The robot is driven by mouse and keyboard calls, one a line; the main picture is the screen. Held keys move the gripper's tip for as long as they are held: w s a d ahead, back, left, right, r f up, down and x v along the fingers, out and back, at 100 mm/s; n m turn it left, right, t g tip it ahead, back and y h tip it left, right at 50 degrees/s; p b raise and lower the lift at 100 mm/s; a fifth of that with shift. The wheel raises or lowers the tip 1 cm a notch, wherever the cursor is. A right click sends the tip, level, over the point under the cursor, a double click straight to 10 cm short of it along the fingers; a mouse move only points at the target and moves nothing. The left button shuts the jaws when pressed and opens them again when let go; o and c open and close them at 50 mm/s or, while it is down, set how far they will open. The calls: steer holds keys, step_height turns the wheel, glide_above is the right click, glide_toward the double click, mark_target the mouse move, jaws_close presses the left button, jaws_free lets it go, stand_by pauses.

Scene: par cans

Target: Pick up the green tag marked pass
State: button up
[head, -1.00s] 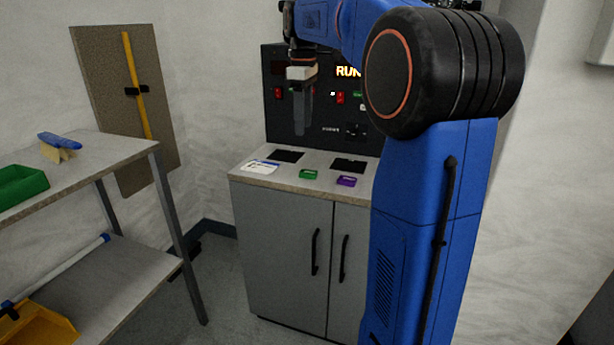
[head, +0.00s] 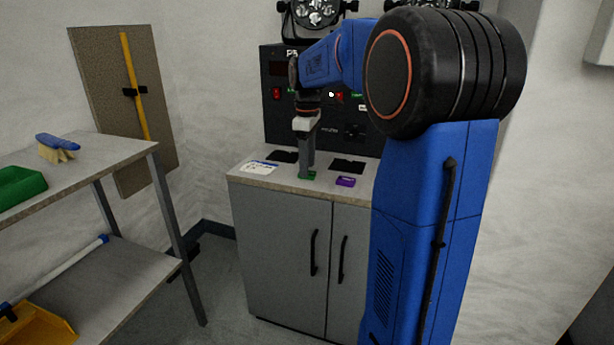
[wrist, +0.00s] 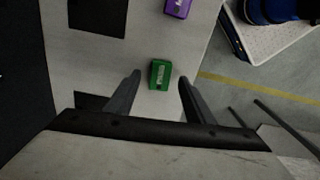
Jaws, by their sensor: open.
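The green tag (wrist: 160,75) lies on the cabinet's pale top, with light lettering that is too small to read surely. In the head view the green tag (head: 311,176) shows at the tips of my gripper (head: 306,174), partly hidden by the fingers. In the wrist view my gripper (wrist: 159,80) is open, with one finger on each side of the tag and a gap on both sides. I cannot tell how far above the top the fingertips are.
A purple tag (head: 345,182) lies to the right of the green one. Black pads (head: 347,166) and a white card (head: 259,167) are on the cabinet top (head: 290,184). A black control panel (head: 285,120) stands behind. A shelf (head: 110,150) with a brush (head: 58,147) is at left.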

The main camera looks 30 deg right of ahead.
steer(key=shift+f, duration=0.85)
steer(key=c, duration=1.1)
steer(key=shift+r, duration=0.1)
